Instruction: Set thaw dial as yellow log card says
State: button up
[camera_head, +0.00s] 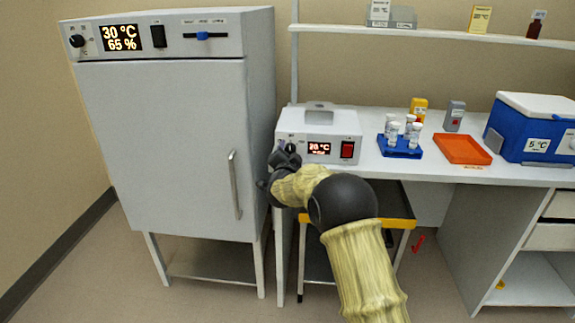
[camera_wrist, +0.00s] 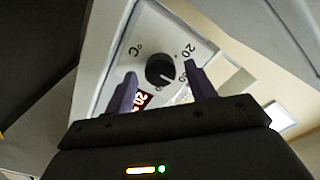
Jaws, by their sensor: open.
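The thaw unit (camera_head: 345,127) is a white box on the bench with a small lit display (camera_head: 319,148) reading about 20 °C and a red switch (camera_head: 347,149). Its black dial (camera_wrist: 160,70) shows in the wrist view on a white panel marked °C and 20. My gripper (camera_head: 285,156) is at the left front of the unit and hides the dial in the head view. In the wrist view my gripper (camera_wrist: 163,84) is open, with one finger on each side of the dial; I cannot tell whether they touch it. The yellow log card (camera_head: 479,19) stands on the shelf, its writing too small to read.
A grey cabinet (camera_head: 165,140) with its own knob (camera_head: 77,41) and a display of 30 °C and 65 % stands close on the left. A blue vial rack (camera_head: 400,150), an orange tray (camera_head: 462,149) and a blue cooler (camera_head: 533,130) marked 5 °C are right of the unit.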

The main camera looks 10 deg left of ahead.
jog(key=s, duration=1.7)
jog(key=shift+s+b, duration=0.15)
jog(key=shift+b, duration=0.2)
jog(key=s+d+f+n+g+y, duration=0.2)
jog(key=s+d+f+n+g, duration=0.5)
jog(key=s+d, duration=0.45)
jog(key=s+d+f+n+g+h, duration=0.1)
jog(key=s+d+f+g, duration=0.1)
jog(key=s+d+g, duration=0.35)
jog(key=s+d+f+n+g+h, duration=0.1)
jog(key=s+d+f+g, duration=0.2)
jog(key=s+d, duration=0.6)
jog(key=w+a+p+v, duration=0.1)
jog(key=p+v, duration=1.1)
jog(key=w+a+p+v, duration=0.1)
jog(key=w+p+v, duration=0.1)
jog(key=p+v, duration=1)
jog(key=shift+a+r, duration=0.2)
jog(key=shift+r, duration=0.2)
